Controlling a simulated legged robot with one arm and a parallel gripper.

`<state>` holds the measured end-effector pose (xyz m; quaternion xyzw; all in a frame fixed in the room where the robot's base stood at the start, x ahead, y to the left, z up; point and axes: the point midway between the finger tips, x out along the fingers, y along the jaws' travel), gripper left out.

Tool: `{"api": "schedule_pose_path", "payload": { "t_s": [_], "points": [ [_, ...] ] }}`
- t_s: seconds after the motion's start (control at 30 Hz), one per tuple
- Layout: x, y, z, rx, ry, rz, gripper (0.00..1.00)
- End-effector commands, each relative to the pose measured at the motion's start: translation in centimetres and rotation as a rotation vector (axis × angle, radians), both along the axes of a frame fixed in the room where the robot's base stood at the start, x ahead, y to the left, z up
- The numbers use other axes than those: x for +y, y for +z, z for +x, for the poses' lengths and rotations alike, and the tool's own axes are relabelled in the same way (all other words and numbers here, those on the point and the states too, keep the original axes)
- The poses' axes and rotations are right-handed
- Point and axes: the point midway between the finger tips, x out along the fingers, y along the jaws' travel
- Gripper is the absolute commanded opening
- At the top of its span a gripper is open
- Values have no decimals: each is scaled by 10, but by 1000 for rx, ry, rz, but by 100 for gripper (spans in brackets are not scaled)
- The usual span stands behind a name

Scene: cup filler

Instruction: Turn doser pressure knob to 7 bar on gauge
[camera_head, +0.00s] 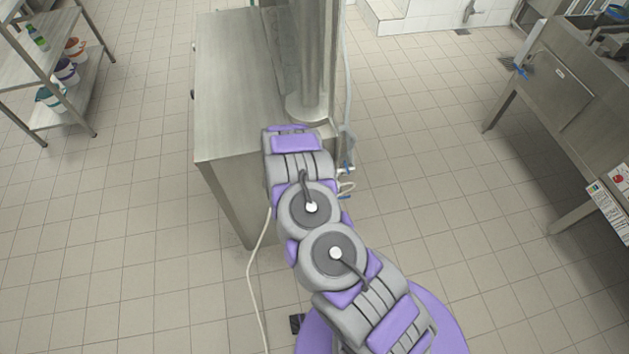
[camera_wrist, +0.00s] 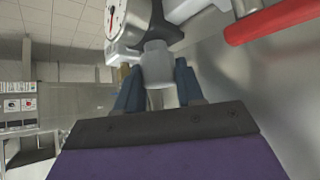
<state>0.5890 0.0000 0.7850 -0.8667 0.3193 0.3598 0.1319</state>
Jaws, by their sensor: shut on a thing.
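In the wrist view, a light grey knob (camera_wrist: 157,62) sits under a grey regulator body, between the two dark blue fingers of my gripper (camera_wrist: 157,88). My gripper is shut on the knob. The pressure gauge (camera_wrist: 116,18) shows at the top, cut by the frame edge. It has a white face and a red needle, but its numbers are too small to read. In the head view, my arm hides the gripper, the knob and the gauge.
A red bar (camera_wrist: 275,20) juts in at upper right of the wrist view, beside a metal panel (camera_wrist: 240,75). In the head view, a steel cabinet (camera_head: 230,90) and column (camera_head: 305,60) stand ahead. A shelf (camera_head: 70,105) is at left, a steel table (camera_head: 560,95) at right.

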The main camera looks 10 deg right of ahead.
Motion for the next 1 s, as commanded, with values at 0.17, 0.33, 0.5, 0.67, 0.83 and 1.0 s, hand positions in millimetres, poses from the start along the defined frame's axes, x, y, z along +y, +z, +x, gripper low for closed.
{"api": "schedule_pose_path", "payload": {
  "t_s": [0.17, 0.33, 0.5, 0.67, 0.83, 1.0],
  "points": [
    [2, 2, 3, -6, -29, -1, 7],
    [2, 2, 4, -6, -39, -1, 7],
    [2, 2, 4, -6, -39, -1, 7],
    [2, 2, 4, -7, -39, -1, 41],
    [1, 2, 3, -5, -41, -1, 57],
    [0, 1, 2, -3, -42, 0, 63]
  ]
}}
